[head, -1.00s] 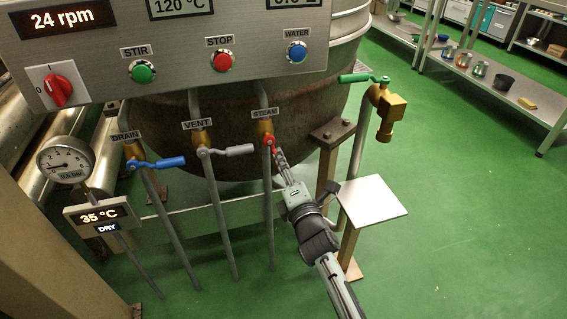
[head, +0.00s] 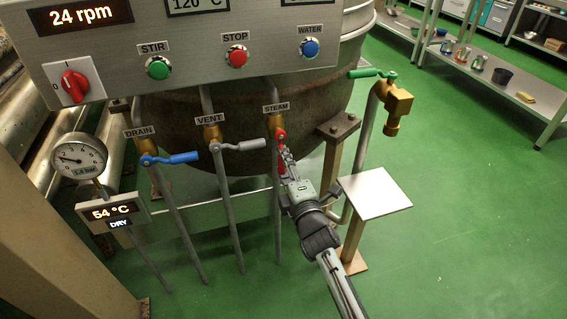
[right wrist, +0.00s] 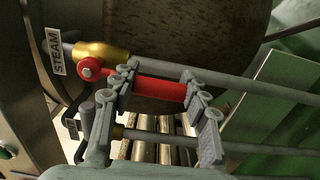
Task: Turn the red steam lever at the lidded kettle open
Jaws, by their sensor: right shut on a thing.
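The red steam lever (head: 281,136) is on the brass steam valve under the STEAM label at the lidded kettle (head: 225,140). It points down, roughly along its pipe. In the right wrist view the red lever (right wrist: 160,91) runs close to parallel with the pipe, and its round hub is at the upper left. My right gripper (head: 285,158) is shut on the lever; in the right wrist view its fingers (right wrist: 158,86) lie on both sides and hide part of it. My left gripper is not in view.
A bracket post (head: 335,160) and a pale square plate (head: 375,193) stand close right of my arm. The gauge (head: 79,158) reads about 1.4 bar; the display (head: 112,210) shows 54 °C.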

